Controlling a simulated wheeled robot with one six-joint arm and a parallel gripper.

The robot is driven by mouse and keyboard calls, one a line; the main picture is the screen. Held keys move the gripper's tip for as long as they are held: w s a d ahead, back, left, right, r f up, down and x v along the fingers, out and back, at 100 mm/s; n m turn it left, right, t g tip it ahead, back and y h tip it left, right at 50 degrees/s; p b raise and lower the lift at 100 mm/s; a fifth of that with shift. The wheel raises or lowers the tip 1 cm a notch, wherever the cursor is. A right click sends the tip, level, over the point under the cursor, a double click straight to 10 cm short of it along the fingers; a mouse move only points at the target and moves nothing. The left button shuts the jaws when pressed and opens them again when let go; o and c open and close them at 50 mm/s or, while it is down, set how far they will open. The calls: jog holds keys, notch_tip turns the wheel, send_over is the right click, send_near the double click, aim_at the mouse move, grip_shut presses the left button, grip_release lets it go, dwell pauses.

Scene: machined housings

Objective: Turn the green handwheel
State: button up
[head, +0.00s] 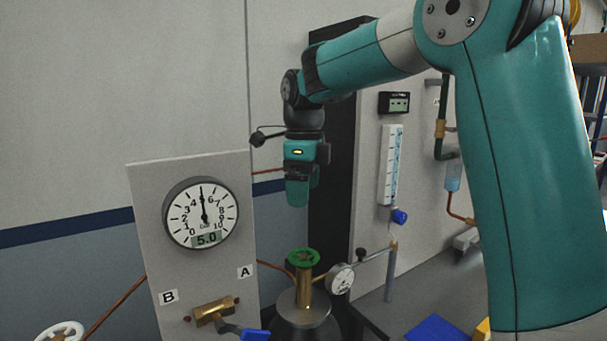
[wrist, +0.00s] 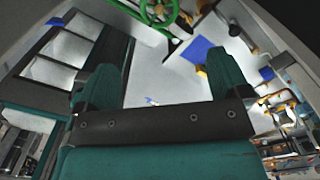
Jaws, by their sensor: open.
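The green handwheel (head: 303,257) sits on top of a brass valve stem (head: 304,288) in the lower middle of the head view. In the wrist view the handwheel (wrist: 158,12) shows at the top edge, partly cut off, with its spokes visible. My gripper (head: 298,196) points down above the handwheel, with a clear gap between them. In the wrist view its two fingers (wrist: 160,82) stand wide apart with nothing between them. The handwheel lies beyond the fingertips and is not touched.
A panel at left carries a round gauge (head: 203,213) reading about 5 and a brass valve with a blue lever (head: 243,331). A small dial gauge (head: 340,278) stands close right of the stem. A white handwheel (head: 62,332) is at lower left. A dark column (head: 335,190) rises behind my gripper.

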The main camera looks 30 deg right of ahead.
notch_tip(320, 180, up, 4)
jog(key=shift+f, duration=0.1)
dwell(0.6)
